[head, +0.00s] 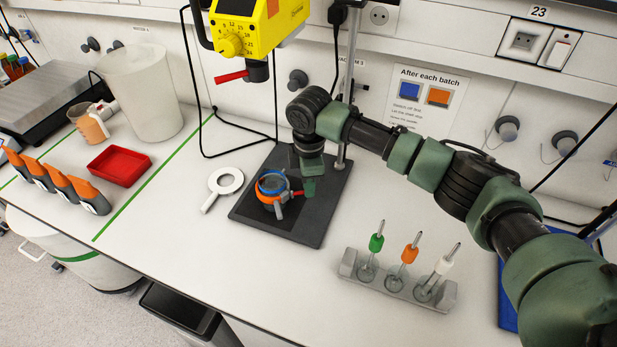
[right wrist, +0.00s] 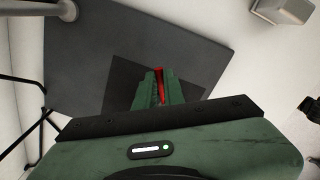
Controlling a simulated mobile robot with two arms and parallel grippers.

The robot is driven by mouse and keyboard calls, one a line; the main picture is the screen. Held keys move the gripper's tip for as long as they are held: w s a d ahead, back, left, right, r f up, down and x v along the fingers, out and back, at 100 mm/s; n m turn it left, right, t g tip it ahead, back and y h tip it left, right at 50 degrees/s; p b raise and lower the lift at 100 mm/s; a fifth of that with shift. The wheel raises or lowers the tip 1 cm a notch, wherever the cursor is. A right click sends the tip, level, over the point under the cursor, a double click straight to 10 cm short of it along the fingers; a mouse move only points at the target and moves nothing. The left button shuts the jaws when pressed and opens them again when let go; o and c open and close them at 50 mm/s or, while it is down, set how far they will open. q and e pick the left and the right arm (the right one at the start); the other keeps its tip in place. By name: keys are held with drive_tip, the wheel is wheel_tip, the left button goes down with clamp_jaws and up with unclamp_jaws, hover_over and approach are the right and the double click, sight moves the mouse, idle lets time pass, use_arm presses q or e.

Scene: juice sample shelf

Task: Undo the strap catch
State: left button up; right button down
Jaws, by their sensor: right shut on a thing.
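A small round holder (head: 271,186) with a blue ring and orange and grey parts stands on a dark base plate (head: 310,233) in the head view. A short red catch lever (head: 297,193) sticks out from its right side. My right gripper (head: 308,188) reaches down from above, right beside the holder. In the right wrist view its green fingers (right wrist: 158,92) are shut on the red lever (right wrist: 159,76), whose end shows between them. The strap itself is hard to make out, and the holder is hidden in the right wrist view. My left gripper is not in view.
A yellow stirrer head (head: 262,22) hangs above the plate on a metal rod. A white ring with a handle (head: 225,182) lies left. A rack (head: 398,285) with green, orange and white-topped tools stands front right. A red tray (head: 119,166) lies at left.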

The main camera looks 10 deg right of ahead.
drive_tip(key=c, duration=1.5)
unclamp_jaws()
wheel_tip(320, 180, up, 7)
drive_tip(key=shift+s+a+f+b, duration=0.1)
drive_tip(key=shift+s+f+b, duration=0.1)
drive_tip(key=shift+b, duration=0.85)
drive_tip(key=shift+r, duration=0.65)
drive_tip(key=shift+r, duration=0.1)
